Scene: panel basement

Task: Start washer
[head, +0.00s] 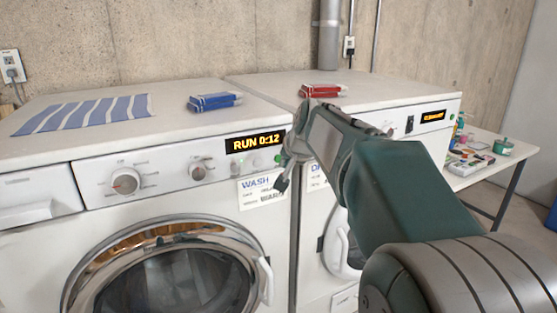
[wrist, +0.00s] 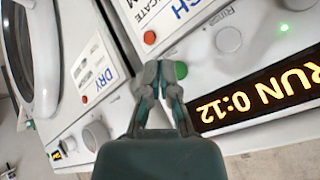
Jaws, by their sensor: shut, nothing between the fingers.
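The washer (head: 80,222) is the white front-loader on the left, with its round door (head: 170,275) shut. Its display (head: 256,143) glows orange and reads "RUN 0:12"; the display also shows large in the wrist view (wrist: 258,98). A green button (wrist: 181,70) sits beside my fingertips in the wrist view, partly hidden by them. My gripper (head: 284,172) is shut and empty at the right end of the washer's panel. I cannot tell whether it touches the green button.
The dryer (head: 395,115) stands to the right of the washer. A cluttered side table (head: 487,178) stands at far right.

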